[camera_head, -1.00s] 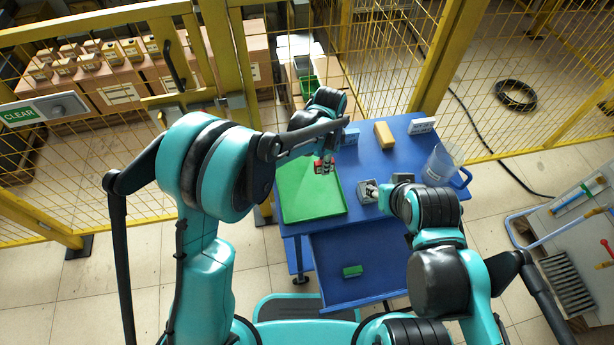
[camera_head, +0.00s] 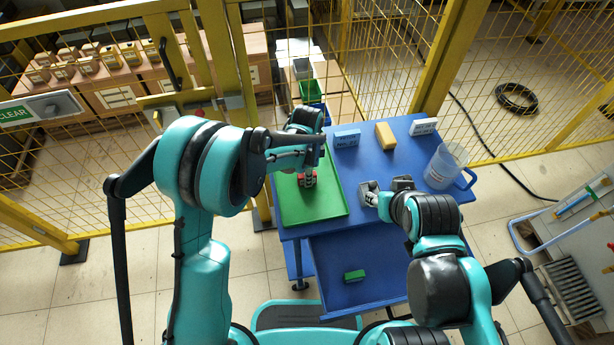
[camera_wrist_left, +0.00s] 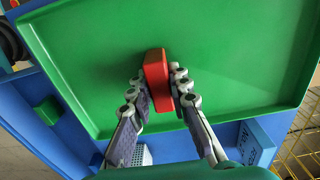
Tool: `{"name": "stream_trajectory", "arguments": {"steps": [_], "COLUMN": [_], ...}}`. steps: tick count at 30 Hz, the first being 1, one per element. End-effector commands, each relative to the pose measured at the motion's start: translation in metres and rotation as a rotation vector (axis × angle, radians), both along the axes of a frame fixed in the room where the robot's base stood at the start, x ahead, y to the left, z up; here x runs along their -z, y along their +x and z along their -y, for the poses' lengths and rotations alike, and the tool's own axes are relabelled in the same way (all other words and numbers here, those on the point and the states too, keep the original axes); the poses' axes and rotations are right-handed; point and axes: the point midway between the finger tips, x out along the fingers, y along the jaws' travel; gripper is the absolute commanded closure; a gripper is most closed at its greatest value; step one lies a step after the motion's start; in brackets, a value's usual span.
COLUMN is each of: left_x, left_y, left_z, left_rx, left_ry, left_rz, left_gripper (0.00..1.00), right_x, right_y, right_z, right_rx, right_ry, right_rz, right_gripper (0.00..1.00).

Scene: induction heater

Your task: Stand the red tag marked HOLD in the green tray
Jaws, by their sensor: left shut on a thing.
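The red tag (camera_wrist_left: 156,75) is between the fingers of my left gripper (camera_wrist_left: 160,98), which is shut on it. Its lettering cannot be read in either view. In the head view the red tag (camera_head: 308,182) and my left gripper (camera_head: 309,178) are over the green tray (camera_head: 325,211), inside its rim. The tray floor also fills most of the left wrist view (camera_wrist_left: 240,50). I cannot tell whether the tag touches the floor. My right gripper (camera_head: 369,193) is over the blue table right of the tray; whether its fingers are open is unclear.
The blue table (camera_head: 400,150) holds a blue block (camera_head: 347,139), a yellow block (camera_head: 385,136), a white labelled block (camera_head: 424,127) and a clear jug (camera_head: 443,167). A green block (camera_head: 355,275) lies on the lower shelf. A yellow mesh fence (camera_head: 440,60) stands behind.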

Motion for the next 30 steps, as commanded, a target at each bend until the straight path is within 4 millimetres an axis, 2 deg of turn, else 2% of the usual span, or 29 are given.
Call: {"name": "stream_trajectory", "arguments": {"steps": [2, 3, 4, 5, 14, 17, 20, 30], "left_x": [0.004, 0.003, 0.003, 0.003, 0.001, -0.006, -0.023, -0.097], "left_y": [0.000, 0.000, 0.000, 0.000, 0.000, 0.000, 0.000, 0.000], "left_z": [0.000, 0.000, 0.000, 0.000, 0.000, 0.000, 0.000, 0.000], "left_rx": [0.000, 0.000, 0.000, 0.000, 0.000, 0.000, 0.000, 0.000], "left_ry": [0.000, 0.000, 0.000, 0.000, 0.000, 0.000, 0.000, 0.000], "left_rz": [0.000, 0.000, 0.000, 0.000, 0.000, 0.000, 0.000, 0.000], "left_gripper": [1.00, 0.71, 0.64, 0.61, 0.61, 0.61, 0.61, 0.61], "right_x": [0.004, 0.003, 0.002, 0.002, 0.001, -0.004, -0.010, -0.034], "right_y": [0.000, 0.000, 0.000, 0.000, 0.000, 0.000, 0.000, 0.000], "right_z": [0.000, 0.000, 0.000, 0.000, 0.000, 0.000, 0.000, 0.000], "right_rx": [0.000, 0.000, 0.000, 0.000, 0.000, 0.000, 0.000, 0.000], "right_ry": [0.000, 0.000, 0.000, 0.000, 0.000, 0.000, 0.000, 0.000], "right_rz": [0.000, 0.000, 0.000, 0.000, 0.000, 0.000, 0.000, 0.000], "right_gripper": [0.60, 0.60, 0.60, 0.60, 0.60, 0.60, 0.60, 0.60]}}
